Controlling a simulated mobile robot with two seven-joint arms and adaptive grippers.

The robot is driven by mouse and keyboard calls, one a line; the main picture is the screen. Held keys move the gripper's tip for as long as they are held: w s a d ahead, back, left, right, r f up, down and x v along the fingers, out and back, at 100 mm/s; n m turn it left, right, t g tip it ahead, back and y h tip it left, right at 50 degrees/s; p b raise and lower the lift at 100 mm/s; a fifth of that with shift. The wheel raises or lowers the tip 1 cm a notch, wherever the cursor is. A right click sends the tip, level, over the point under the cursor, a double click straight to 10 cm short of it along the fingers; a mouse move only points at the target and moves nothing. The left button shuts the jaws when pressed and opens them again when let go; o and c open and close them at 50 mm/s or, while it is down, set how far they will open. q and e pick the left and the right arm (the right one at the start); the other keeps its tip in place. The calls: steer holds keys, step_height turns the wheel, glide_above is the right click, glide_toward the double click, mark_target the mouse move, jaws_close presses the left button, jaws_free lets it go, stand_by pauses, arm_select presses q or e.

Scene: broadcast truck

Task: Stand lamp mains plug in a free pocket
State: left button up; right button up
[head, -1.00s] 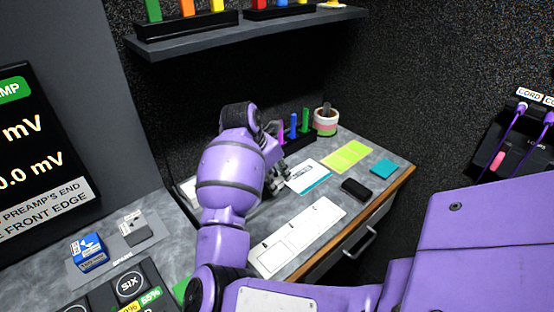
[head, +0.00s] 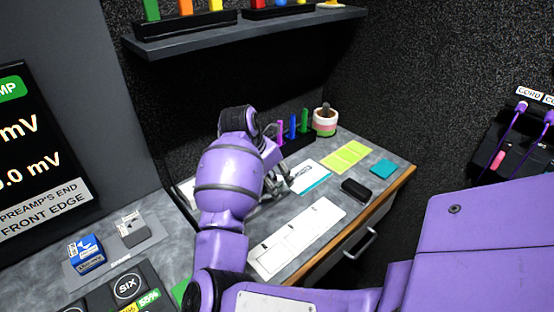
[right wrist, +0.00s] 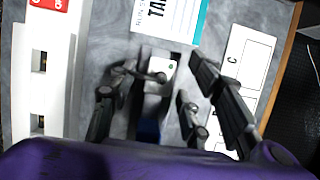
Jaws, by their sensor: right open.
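My right gripper (head: 284,174) is low over the back of the worktop, mostly hidden behind its own arm in the head view. In the right wrist view the right gripper (right wrist: 168,78) is open. A white strip with dark openings and a red switch (right wrist: 20,90) lies to the left, perhaps holding pockets. My left gripper is not in view.
A white outlined panel (head: 325,213), a white-and-teal card (head: 312,184), a black case (head: 355,190) and yellow notes (head: 346,156) lie nearby. A rack of coloured sticks (head: 296,137) and a striped pot (head: 325,121) stand behind. A shelf (head: 250,31) overhangs.

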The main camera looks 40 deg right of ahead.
steer(key=v, duration=1.1)
steer(key=shift+a+r, duration=0.15)
steer(key=shift+r, duration=0.25)
